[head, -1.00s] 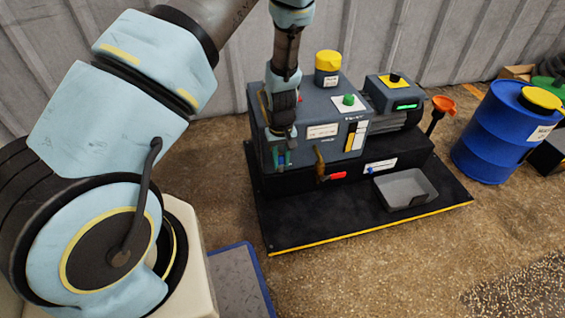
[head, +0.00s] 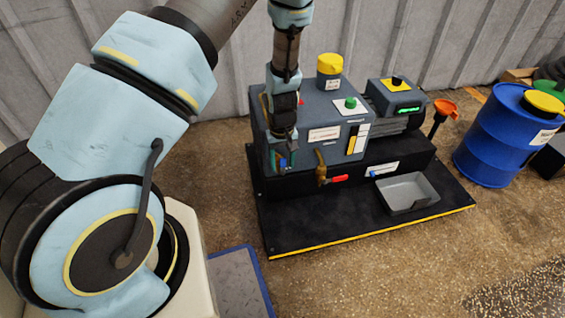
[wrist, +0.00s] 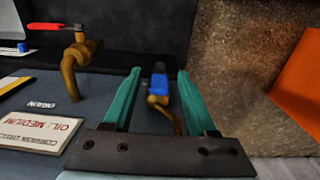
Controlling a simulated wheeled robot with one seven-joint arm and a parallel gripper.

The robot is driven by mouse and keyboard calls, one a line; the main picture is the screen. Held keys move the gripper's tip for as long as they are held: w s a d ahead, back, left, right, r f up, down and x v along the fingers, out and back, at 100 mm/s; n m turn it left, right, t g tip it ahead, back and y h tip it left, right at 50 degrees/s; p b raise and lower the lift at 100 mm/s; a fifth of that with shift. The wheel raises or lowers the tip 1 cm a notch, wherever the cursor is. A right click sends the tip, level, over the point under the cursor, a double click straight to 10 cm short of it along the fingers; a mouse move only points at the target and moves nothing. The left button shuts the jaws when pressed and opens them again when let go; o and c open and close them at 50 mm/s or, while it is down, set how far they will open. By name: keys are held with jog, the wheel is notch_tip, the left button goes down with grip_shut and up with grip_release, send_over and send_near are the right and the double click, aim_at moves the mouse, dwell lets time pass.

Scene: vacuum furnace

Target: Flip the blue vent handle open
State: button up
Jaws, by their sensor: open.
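The blue vent handle (wrist: 158,88) shows in the wrist view on a small brass valve (wrist: 165,108) at the side of the grey machine housing (head: 335,118). My gripper (wrist: 159,72) has its two teal fingers apart, one on each side of the blue handle. A gap shows between the handle and each finger, and I see no contact. In the head view my gripper (head: 283,160) is low at the left end of the machine's front. There the fingers and wrist largely hide the handle.
A brass tap (head: 321,168) with a red lever (head: 340,179) sticks out right of my gripper. A grey tray (head: 407,192) lies on the black base (head: 310,228). A blue barrel (head: 490,140) stands at the right. Open floor lies in front of the base.

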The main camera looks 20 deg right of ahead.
notch_tip(320, 180, up, 10)
jog(key=p, duration=0.2)
jog(key=shift+a+r+p, duration=0.1)
jog(key=shift+r+p, duration=0.15)
jog(key=shift+p, duration=0.15)
jog(key=w+a+r, duration=0.2)
jog(key=a+r, duration=1.1)
jog(key=a, duration=0.1)
jog(key=s+a+r+t, duration=0.1)
jog(key=s+a+r, duration=0.25)
jog(key=a, duration=0.35)
jog(key=s+a+r+t, duration=0.1)
jog(key=s+a+r, duration=0.1)
jog(key=a+r, duration=0.35)
notch_tip(320, 180, up, 26)
jog(key=a+p, duration=0.1)
jog(key=p, duration=2.5)
jog(key=shift+s+a+f+p, duration=0.25)
jog(key=shift+a+p, duration=0.05)
jog(key=shift+p, duration=0.05)
